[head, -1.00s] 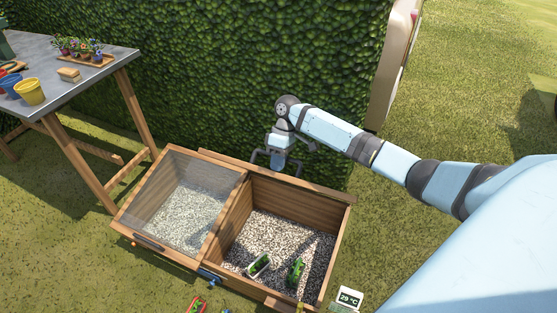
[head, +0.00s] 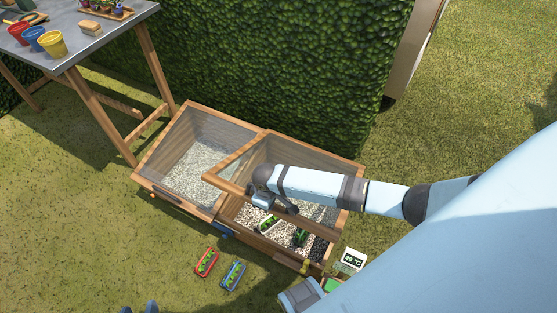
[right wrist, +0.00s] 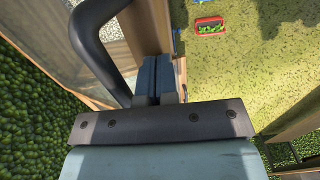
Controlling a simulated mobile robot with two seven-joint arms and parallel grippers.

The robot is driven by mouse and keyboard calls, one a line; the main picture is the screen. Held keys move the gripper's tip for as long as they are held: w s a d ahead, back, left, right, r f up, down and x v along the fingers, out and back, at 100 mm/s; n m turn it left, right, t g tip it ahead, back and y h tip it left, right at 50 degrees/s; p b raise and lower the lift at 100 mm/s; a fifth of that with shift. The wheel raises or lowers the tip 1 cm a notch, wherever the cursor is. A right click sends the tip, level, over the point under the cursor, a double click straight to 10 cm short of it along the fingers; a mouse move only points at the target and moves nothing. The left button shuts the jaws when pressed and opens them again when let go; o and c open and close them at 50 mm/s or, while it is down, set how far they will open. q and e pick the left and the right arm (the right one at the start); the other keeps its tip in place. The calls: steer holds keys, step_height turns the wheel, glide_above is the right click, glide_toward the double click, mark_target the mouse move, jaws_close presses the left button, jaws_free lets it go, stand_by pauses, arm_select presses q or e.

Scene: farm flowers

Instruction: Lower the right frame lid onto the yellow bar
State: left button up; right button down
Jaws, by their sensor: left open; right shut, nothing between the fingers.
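The right frame lid (head: 222,168), a wooden frame with a see-through panel, is tilted partway down over the right half of the cold frame (head: 345,205). Its front edge is raised above the box. My right gripper (head: 264,203) is shut and empty at the lid's front bar; contact is unclear. Its closed fingers show in the right wrist view (right wrist: 158,80), beside a dark curved bar (right wrist: 97,45) and the lid's wooden bar. The yellow bar (head: 304,268) is at the box's front right edge. My left gripper (head: 139,308) is open at the bottom edge, only its tips visible.
Green-planted trays sit on the gravel inside. A red planter (head: 206,262) and a blue planter (head: 234,274) stand on the grass. A thermometer display (head: 353,259) is at the right.

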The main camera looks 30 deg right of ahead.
arm_select(q)
steer(key=w+d+t+h+b, duration=0.1)
steer(key=b, duration=0.3)
steer(key=w+d+r+t+b, duration=0.1)
steer(key=b, duration=0.4)
steer(key=shift+d+r+h, duration=0.2)
steer(key=shift+r+h, duration=0.05)
steer(key=shift+h, duration=0.15)
arm_select(e)
steer(key=s+a+f, duration=0.1)
steer(key=a+f, duration=0.1)
steer(key=f, duration=0.9)
steer(key=s+a+f+h, duration=0.1)
steer(key=s+a+f, duration=0.1)
steer(key=f, duration=0.8)
steer(key=shift+s+a+f+t+h, duration=0.15)
steer(key=shift+a+f+t+h, duration=0.2)
steer(key=shift+a, duration=0.45)
arm_select(q)
steer(key=shift+f, duration=0.1)
